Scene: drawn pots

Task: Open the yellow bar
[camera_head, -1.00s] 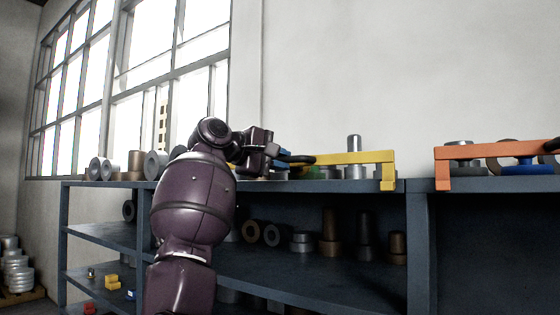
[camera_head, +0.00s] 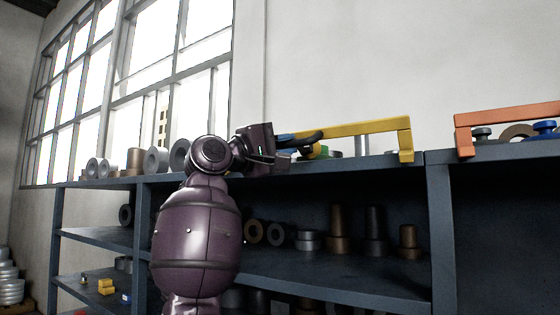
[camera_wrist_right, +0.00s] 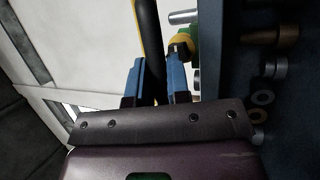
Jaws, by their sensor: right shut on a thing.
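The yellow bar (camera_head: 360,129) runs along the front of the shelf top, its right end turned down in a short post at the shelf edge. A black handle (camera_head: 306,138) sticks out at its left end. My right gripper (camera_head: 288,141) is at that handle, with its blue fingers closed around it. In the right wrist view the dark handle (camera_wrist_right: 150,45) passes between the two blue fingers of the gripper (camera_wrist_right: 155,75). The bar's left mount is hidden behind my gripper and arm. My left gripper is not in view.
An orange bar (camera_head: 505,112) stands at the right on the same shelf (camera_head: 345,163). Grey and brown cylinders (camera_head: 157,160) stand left of my arm. A green and yellow part (camera_head: 318,151) sits beneath the yellow bar. The wall above is clear.

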